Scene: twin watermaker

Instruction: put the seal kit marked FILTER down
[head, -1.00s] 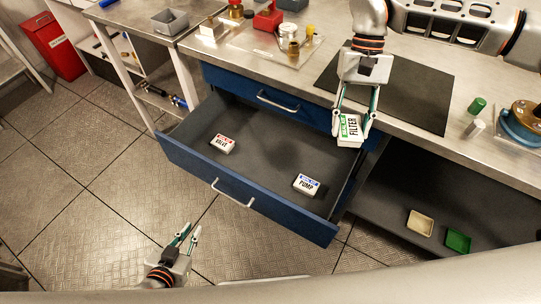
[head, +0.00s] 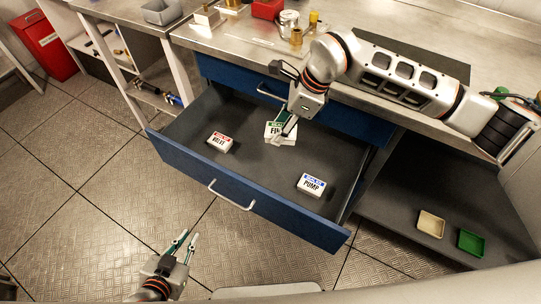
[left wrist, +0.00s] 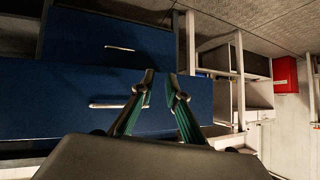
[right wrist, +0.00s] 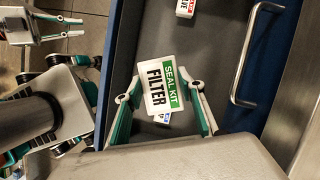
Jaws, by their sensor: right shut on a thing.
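The FILTER seal kit, a white box with a green band (head: 273,130), is over the back middle of the open blue drawer (head: 249,207). My right gripper (head: 283,131) is shut on it; in the right wrist view the box (right wrist: 158,86) sits between the two fingers. I cannot tell whether it touches the drawer floor. The red-banded VALVE box (head: 220,142) lies at the drawer's left, and the blue-banded PUMP box (head: 311,185) at its right. My left gripper (head: 183,243) is open and empty, low in front of the drawer.
The steel worktop (head: 225,38) behind carries a dark mat (head: 440,67), a red bin (head: 267,9) and brass parts. A cream tray (head: 431,223) and a green tray (head: 471,242) sit on the lower shelf at right. The drawer's middle floor is clear.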

